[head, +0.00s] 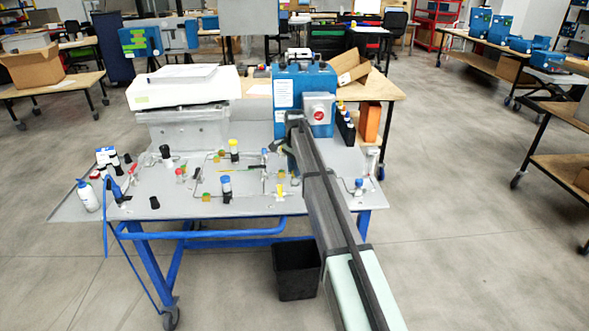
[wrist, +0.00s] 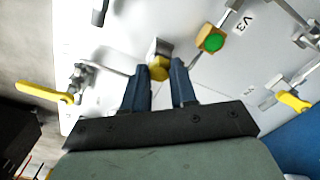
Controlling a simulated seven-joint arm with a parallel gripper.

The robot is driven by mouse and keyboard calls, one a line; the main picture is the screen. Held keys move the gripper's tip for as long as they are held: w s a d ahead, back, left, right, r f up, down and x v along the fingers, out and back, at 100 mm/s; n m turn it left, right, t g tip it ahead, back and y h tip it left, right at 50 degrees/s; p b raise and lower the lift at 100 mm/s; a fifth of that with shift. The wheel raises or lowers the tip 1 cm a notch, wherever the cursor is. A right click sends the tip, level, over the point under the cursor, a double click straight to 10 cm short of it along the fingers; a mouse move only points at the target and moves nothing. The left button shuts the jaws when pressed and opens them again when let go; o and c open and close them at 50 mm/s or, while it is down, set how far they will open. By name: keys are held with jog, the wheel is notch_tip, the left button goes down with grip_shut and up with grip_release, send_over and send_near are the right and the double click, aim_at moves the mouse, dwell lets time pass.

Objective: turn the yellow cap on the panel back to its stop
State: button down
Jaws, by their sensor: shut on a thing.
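The yellow cap (wrist: 159,73) shows in the wrist view on the end of a short silvery-grey body (wrist: 160,47). My gripper (wrist: 159,66) has its two blue fingers on either side of the cap, shut on it. The gap between the finger faces and the cap is too small to judge. How far the cap is turned cannot be told. In the head view my gripper (head: 284,149) is over the right part of the grey panel (head: 130,208), and my arm hides much of that spot. I cannot pick out the held cap there.
A yellow block with a green top (wrist: 211,39) stands close to the right finger, near a "V3" mark. A yellow lever (wrist: 43,92) is at left and another (wrist: 293,101) at right. Thin tubes and fittings surround them. A blue analyser box (head: 300,85) stands behind.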

dwell(0.4)
jog(key=c, duration=0.9)
grip_release()
notch_tip(320, 180, up, 14)
jog(key=shift+f, duration=0.1)
